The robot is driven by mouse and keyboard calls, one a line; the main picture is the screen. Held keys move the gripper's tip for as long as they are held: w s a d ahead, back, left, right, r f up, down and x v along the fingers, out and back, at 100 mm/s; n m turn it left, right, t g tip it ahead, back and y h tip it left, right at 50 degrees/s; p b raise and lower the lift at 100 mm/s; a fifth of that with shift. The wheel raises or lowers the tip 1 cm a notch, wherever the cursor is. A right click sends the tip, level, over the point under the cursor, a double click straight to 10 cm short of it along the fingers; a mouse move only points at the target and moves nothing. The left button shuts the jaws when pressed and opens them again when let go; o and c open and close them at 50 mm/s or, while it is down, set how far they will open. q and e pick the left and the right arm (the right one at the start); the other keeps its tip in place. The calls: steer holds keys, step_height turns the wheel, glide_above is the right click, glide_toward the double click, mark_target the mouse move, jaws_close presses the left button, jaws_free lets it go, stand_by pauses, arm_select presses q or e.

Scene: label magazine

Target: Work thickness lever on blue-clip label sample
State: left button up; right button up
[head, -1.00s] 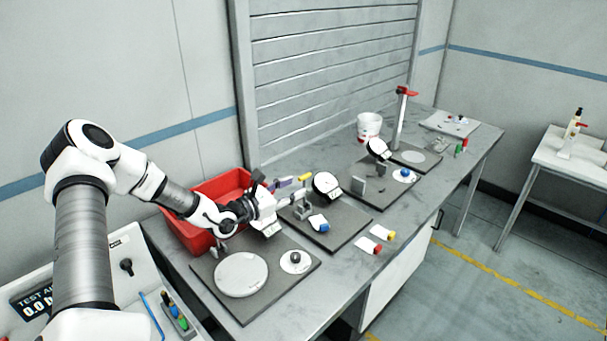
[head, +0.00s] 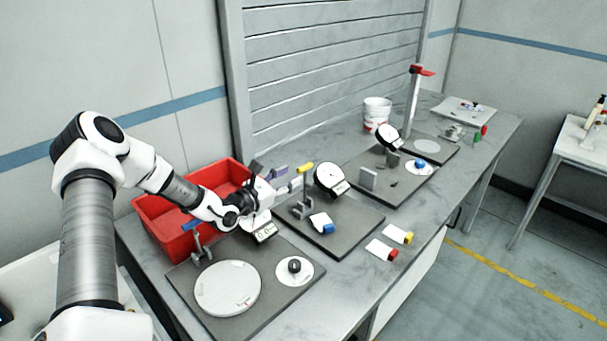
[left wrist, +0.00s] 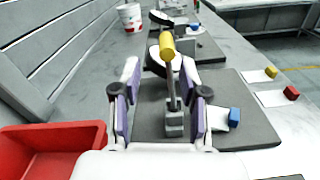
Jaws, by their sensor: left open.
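The thickness gauge has a round white dial (head: 328,178), a grey base plate (head: 352,221) and a lever with a yellow tip (head: 305,168). The label sample with the blue clip (head: 328,229) lies on that plate beside the small grey anvil block (head: 301,208); the clip also shows in the left wrist view (left wrist: 234,117). My left gripper (head: 286,180) is open and empty, close behind the lever. In the left wrist view its purple-padded fingers (left wrist: 158,85) stand on either side of the lever line, with the yellow tip (left wrist: 167,46) between and slightly beyond them. My right gripper is not in view.
A red bin (head: 168,222) stands behind my left forearm. A plate with a white disc (head: 228,288) lies in front. Red-clip (head: 391,254) and yellow-clip (head: 407,238) samples lie at the table's front edge. Another gauge (head: 389,137) and a white bucket (head: 376,112) stand farther back.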

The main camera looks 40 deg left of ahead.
mark_target(313, 164)
arm_select(q)
steer(key=w, duration=0.1)
steer(key=w+d, duration=0.1)
steer(key=w+r, duration=0.1)
steer(key=w, duration=0.1)
steer(key=shift+d, duration=0.35)
steer(key=shift+w+a+f, duration=0.1)
steer(key=shift+w+f, duration=0.1)
steer(key=shift+w, duration=0.65)
steer(key=shift+w+a+f, duration=0.1)
steer(key=shift+c, duration=0.9)
steer(key=shift+s+r, duration=0.2)
jaws_close()
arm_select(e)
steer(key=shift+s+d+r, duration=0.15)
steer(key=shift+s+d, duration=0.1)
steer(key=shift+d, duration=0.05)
